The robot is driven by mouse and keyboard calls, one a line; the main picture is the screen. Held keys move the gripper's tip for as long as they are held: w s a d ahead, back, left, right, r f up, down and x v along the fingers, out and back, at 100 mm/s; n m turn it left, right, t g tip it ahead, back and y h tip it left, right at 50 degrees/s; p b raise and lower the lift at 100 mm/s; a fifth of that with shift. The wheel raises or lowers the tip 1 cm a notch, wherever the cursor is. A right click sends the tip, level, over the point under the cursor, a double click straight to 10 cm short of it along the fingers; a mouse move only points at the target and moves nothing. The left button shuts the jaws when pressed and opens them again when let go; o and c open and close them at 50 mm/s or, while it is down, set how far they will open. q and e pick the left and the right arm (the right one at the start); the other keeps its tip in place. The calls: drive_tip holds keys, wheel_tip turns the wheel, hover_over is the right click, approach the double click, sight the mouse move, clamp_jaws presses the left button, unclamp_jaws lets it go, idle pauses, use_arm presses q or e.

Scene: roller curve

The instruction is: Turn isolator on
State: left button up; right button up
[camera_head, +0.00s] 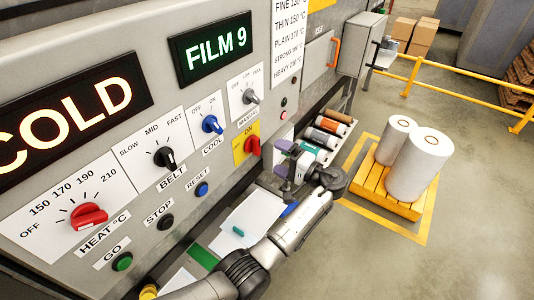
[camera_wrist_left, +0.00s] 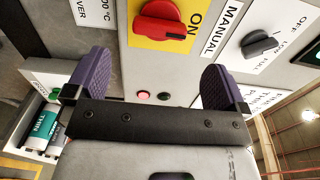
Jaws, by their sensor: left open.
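The isolator is a red rotary knob (camera_head: 252,146) on a yellow plate marked ON, on the grey panel, left of my left gripper (camera_head: 284,159). In the left wrist view the red knob (camera_wrist_left: 160,24) lies beyond the fingertips, at the top centre, with the ON lettering to its right. Its setting is hard to tell. The purple fingers of my left gripper (camera_wrist_left: 157,78) are wide apart with nothing between them, and they do not appear to touch the knob. My right gripper is not in view.
The blue COOL knob (camera_head: 211,125), black BELT knob (camera_head: 164,157) and red HEAT knob (camera_head: 89,215) sit on the panel. A rack of rolls (camera_head: 322,135) stands beyond the gripper. White film rolls (camera_head: 420,165) stand on a yellow pallet at right. Open floor lies at lower right.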

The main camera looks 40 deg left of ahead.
use_arm(q)
drive_tip(key=shift+w+d+b, duration=0.1)
drive_tip(key=shift+d+b, duration=0.25)
drive_tip(key=shift+d, duration=2)
